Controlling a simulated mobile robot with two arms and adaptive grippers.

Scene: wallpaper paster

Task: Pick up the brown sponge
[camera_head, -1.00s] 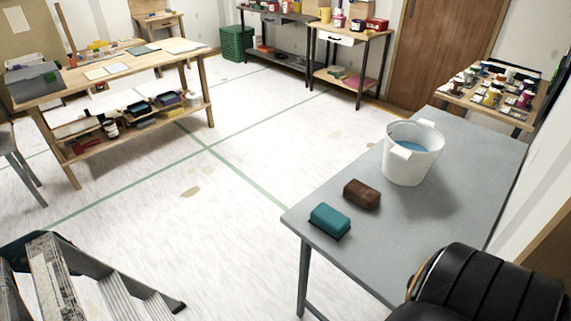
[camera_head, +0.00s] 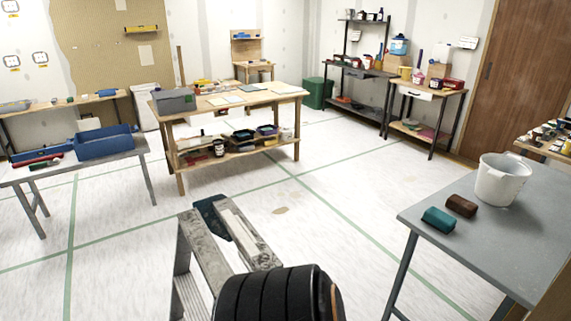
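The brown sponge (camera_head: 461,206) is a small dark brown block. It lies on the grey table (camera_head: 490,250) at the right, near the table's left end. A teal sponge (camera_head: 438,219) lies close beside it, a little nearer to me and to the left. A white bucket (camera_head: 503,182) stands upright on the same table, behind and to the right of the brown sponge.
A stepladder (camera_head: 258,247) stands at the bottom centre. A wooden workbench (camera_head: 230,102) is in the middle, and a grey table with a blue bin (camera_head: 105,143) is at the left. Open floor (camera_head: 340,235) lies between the ladder and the sponge table.

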